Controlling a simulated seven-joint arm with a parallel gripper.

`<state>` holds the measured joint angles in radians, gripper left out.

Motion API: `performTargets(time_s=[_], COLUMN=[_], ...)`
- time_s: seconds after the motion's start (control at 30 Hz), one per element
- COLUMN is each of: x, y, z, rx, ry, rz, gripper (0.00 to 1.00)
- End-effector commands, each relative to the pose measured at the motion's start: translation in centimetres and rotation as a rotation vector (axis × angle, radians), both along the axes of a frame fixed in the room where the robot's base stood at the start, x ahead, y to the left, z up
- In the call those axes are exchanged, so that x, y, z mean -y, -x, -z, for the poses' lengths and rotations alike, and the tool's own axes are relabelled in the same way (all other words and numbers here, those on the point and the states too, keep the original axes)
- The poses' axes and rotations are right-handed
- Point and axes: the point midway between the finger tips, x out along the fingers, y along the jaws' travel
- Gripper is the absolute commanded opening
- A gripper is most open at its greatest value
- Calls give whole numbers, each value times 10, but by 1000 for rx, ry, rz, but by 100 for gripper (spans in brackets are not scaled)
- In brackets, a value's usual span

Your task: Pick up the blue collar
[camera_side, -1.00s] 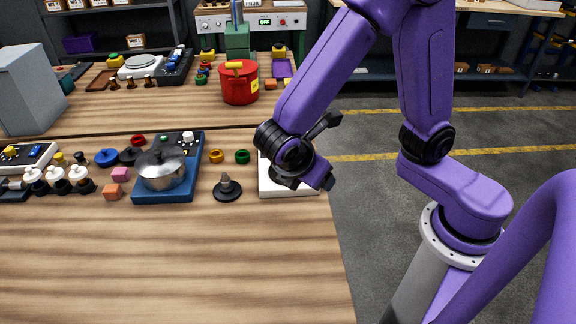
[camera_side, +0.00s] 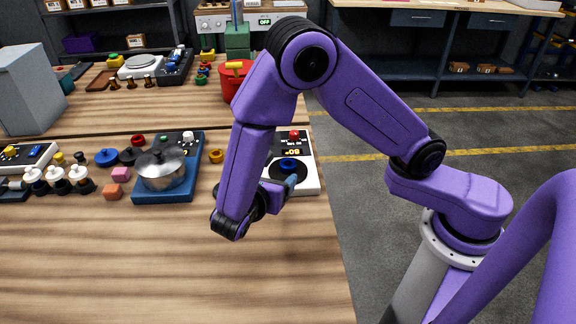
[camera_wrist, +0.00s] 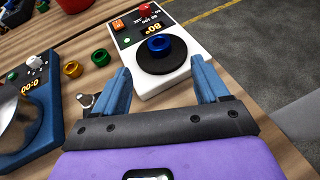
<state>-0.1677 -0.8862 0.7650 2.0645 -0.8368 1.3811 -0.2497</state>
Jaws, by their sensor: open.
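In the side view my gripper (camera_side: 291,183) is at the near side of the plate, partly hidden by my wrist.
A blue device (camera_side: 190,188) with a silver pot (camera_side: 161,170) stands to the left. A yellow ring (camera_side: 216,156) and a green ring (camera_wrist: 100,57) lie between the devices. A red pot (camera_side: 230,82) stands behind. The front of the table is clear.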

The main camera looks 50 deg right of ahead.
Motion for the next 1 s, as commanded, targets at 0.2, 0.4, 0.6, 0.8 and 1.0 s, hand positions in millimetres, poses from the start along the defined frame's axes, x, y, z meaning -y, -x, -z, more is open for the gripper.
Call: performTargets(time_s=[0.2, 0.4, 0.6, 0.8, 1.0], x=[34, 47, 61, 83, 90], y=[-13, -19, -26, -37, -40], z=[15, 21, 29, 40, 43], rx=[-2, 0, -2, -2, 0], ry=[2, 0, 0, 0, -1], rz=[2, 0, 1, 1, -1], gripper=[74, 74, 74, 74, 74])
